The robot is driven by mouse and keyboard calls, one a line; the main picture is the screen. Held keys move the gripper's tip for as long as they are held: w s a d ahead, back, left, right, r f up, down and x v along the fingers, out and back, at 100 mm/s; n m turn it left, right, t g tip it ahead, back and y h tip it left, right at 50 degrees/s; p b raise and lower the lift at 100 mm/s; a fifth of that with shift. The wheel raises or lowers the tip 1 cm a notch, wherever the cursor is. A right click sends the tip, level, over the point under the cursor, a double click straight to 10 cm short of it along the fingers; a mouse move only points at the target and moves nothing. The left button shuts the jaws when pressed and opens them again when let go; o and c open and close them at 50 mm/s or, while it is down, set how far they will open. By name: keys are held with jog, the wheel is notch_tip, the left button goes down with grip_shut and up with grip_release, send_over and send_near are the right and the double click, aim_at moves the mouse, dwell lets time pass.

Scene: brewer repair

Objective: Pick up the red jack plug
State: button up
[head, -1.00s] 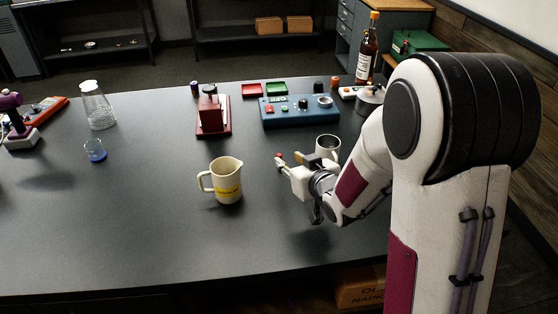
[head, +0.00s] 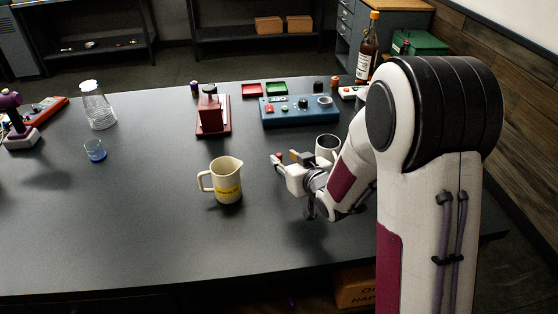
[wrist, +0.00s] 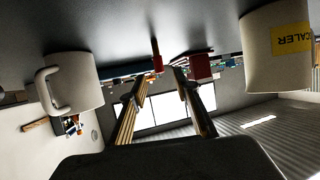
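The red jack plug (wrist: 156,58) shows in the wrist view as a slim red upright shape, just past the gap between my fingertips. That view is upside down, with the table at its top. My gripper (wrist: 159,84) is open, with a clear gap between its two fingers and nothing visibly held. In the head view my gripper (head: 283,163) is low over the table, right of the cream jug. A small red spot (head: 276,157) shows by its tips there; I cannot tell whether it is the plug.
The cream jug (head: 227,182) stands left of my gripper and a pale mug (head: 327,148) close behind it. A blue control panel (head: 298,111) and a red stand (head: 211,118) are farther back. The front left of the table is clear.

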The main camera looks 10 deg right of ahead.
aim_at(280, 157)
jog(key=shift+w, duration=0.1)
dwell(0.3)
jog(key=shift+f+x, duration=0.25)
jog(key=shift+x, duration=2.2)
jog(key=c, duration=0.9)
